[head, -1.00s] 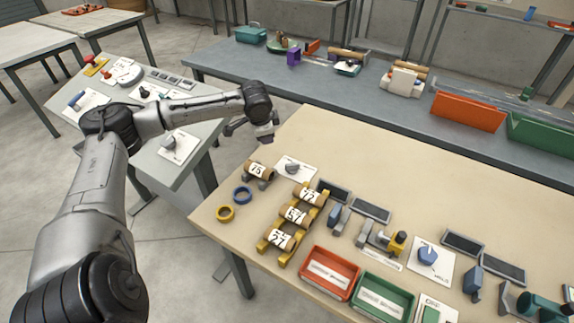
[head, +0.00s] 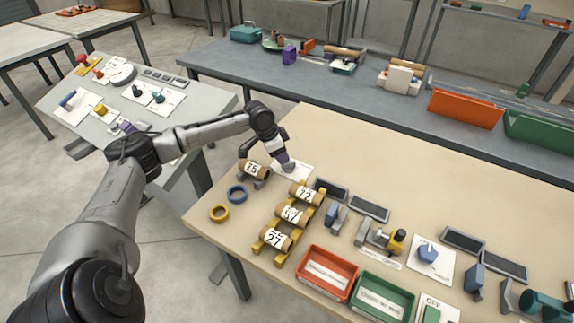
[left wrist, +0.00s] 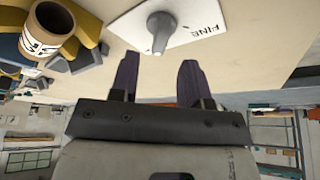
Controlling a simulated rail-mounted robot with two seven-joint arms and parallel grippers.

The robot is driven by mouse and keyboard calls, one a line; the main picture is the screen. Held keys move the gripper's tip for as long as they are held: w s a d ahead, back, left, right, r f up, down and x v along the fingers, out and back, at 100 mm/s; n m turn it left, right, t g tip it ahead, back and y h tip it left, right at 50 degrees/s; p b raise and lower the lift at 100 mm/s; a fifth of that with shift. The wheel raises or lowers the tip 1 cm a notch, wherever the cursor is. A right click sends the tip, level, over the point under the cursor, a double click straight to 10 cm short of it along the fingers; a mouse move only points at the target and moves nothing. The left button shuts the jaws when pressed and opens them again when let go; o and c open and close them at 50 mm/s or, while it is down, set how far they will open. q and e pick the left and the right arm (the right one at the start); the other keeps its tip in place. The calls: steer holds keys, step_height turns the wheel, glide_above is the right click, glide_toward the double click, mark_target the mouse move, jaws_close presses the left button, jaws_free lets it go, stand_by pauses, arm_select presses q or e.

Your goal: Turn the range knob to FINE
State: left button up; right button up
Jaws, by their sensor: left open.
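The grey range knob (left wrist: 160,34) sits on a white plate (left wrist: 205,14) in the left wrist view. The word FINE is printed near the plate's right side there. The knob's narrow end points down the picture, toward my fingers, not at the word. My left gripper (left wrist: 158,76) is open, its two dark purple fingers apart and short of the knob, with nothing between them. In the head view my left gripper (head: 279,156) is over the white plate (head: 302,171) and partly hides the knob. My right gripper is not in view.
A roll marked 75 (head: 256,169) lies on a holder close beside the left gripper. A yellow rack (head: 272,243) with numbered rolls stands in front. The table behind the plate is clear.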

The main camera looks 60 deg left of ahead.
mark_target(288, 166)
arm_select(q)
steer(key=shift+b+x, duration=0.6)
steer(key=shift+x, duration=2.05)
jaws_close()
